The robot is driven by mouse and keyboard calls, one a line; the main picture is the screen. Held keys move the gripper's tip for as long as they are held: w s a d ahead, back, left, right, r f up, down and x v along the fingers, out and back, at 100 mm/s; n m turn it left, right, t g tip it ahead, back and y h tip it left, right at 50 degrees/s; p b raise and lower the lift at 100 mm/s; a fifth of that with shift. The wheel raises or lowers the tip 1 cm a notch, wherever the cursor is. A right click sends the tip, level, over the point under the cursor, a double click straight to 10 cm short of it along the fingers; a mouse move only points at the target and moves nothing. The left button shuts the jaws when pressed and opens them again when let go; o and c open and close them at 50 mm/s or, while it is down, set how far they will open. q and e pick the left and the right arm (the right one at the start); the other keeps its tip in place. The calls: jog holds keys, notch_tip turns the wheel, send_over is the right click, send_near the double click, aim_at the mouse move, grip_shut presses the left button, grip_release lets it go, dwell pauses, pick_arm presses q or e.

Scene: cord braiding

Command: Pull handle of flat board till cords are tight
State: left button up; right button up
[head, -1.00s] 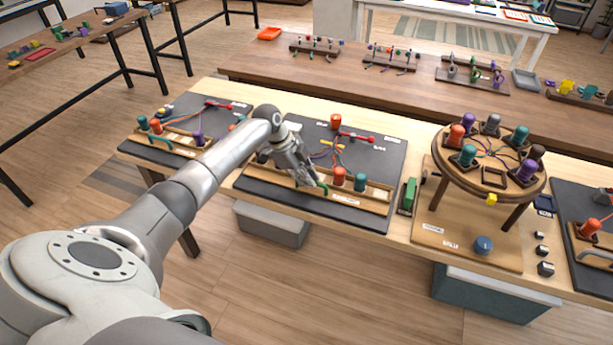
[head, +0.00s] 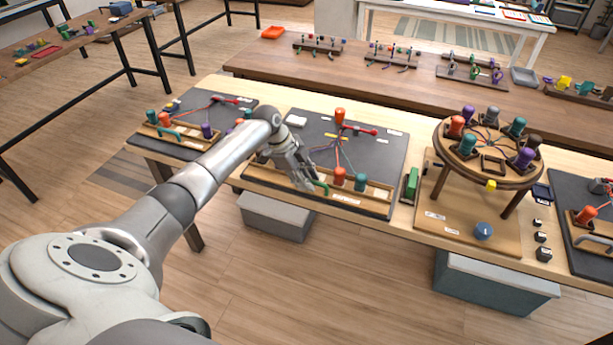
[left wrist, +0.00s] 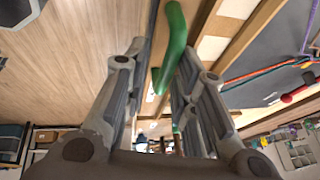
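The middle flat board (head: 382,152) is dark grey and lies on the long wooden table. It carries coloured cords (head: 347,155), an orange bobbin (head: 340,115) at its far edge, and red (head: 339,176) and teal (head: 361,182) bobbins in a wooden rail along its near edge. A green handle (head: 321,187) is at this near rail, partly hidden by my gripper. My left gripper (head: 308,183) is at the handle. In the left wrist view the green handle (left wrist: 174,45) runs between the spread fingers (left wrist: 164,55), close to the right one. My right gripper is not in view.
A similar board (head: 215,112) lies to the left. A green block (head: 411,185) and a round braiding stand (head: 490,172) with several bobbins are to the right. Another board (head: 575,195) is at the far right. Grey bins (head: 275,217) stand below the table.

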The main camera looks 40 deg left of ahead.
pick_arm(q)
jog(key=shift+o, duration=0.3)
jog(key=shift+w, duration=0.1)
jog(key=shift+a+r, duration=0.15)
jog(key=shift+r, duration=0.15)
jog(key=v, duration=1.1)
jog(key=shift+r, duration=0.15)
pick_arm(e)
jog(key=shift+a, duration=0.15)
